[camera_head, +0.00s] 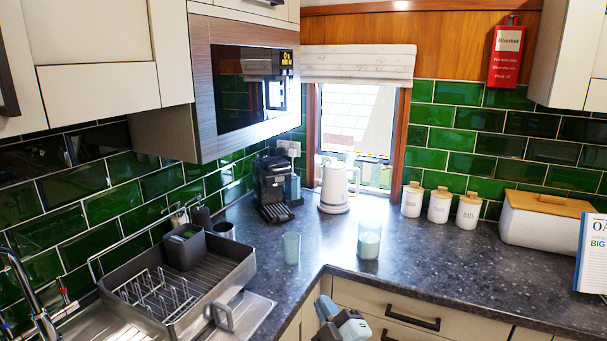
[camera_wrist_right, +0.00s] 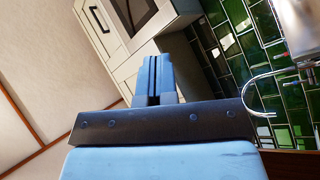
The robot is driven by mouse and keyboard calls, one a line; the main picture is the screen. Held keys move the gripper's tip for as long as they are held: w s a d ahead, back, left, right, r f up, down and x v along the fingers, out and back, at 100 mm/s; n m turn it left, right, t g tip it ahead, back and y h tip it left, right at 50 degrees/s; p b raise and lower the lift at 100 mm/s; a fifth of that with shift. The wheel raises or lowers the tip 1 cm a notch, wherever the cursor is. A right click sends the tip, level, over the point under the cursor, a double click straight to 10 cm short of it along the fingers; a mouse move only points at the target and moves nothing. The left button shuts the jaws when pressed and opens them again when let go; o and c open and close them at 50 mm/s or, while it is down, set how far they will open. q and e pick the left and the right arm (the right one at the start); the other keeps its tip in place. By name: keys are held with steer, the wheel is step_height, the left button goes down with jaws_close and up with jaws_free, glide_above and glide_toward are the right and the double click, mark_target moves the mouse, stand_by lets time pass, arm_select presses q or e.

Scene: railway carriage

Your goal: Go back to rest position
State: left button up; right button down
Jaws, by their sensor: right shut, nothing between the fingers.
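My right gripper (camera_head: 328,308) shows at the bottom middle of the head view, in front of the drawer fronts and below the worktop edge. In the right wrist view its two fingers (camera_wrist_right: 156,80) are pressed together with nothing between them. My left gripper is in neither view.
The dark worktop (camera_head: 425,240) turns a corner. It bears a dish rack (camera_head: 238,270), a coffee machine (camera_head: 272,190), a white kettle (camera_head: 335,188), two glasses, three white canisters (camera_head: 439,205) and a white bread bin (camera_head: 540,222). A microwave (camera_head: 245,85) hangs above the left side.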

steer(key=s+d+f+m+g+h+p, duration=0.1)
steer(key=s+d+f+m+g, duration=0.3)
steer(key=s+f, duration=0.8)
steer(key=s+d+f+m+g+h+p, duration=0.2)
steer(key=s+d+f+m, duration=0.6)
steer(key=s, duration=0.8)
steer(key=d+f+g+h, duration=0.2)
steer(key=d+f, duration=0.1)
steer(key=f, duration=0.2)
steer(key=shift+s+d+h, duration=0.15)
steer(key=shift+s+h, duration=0.15)
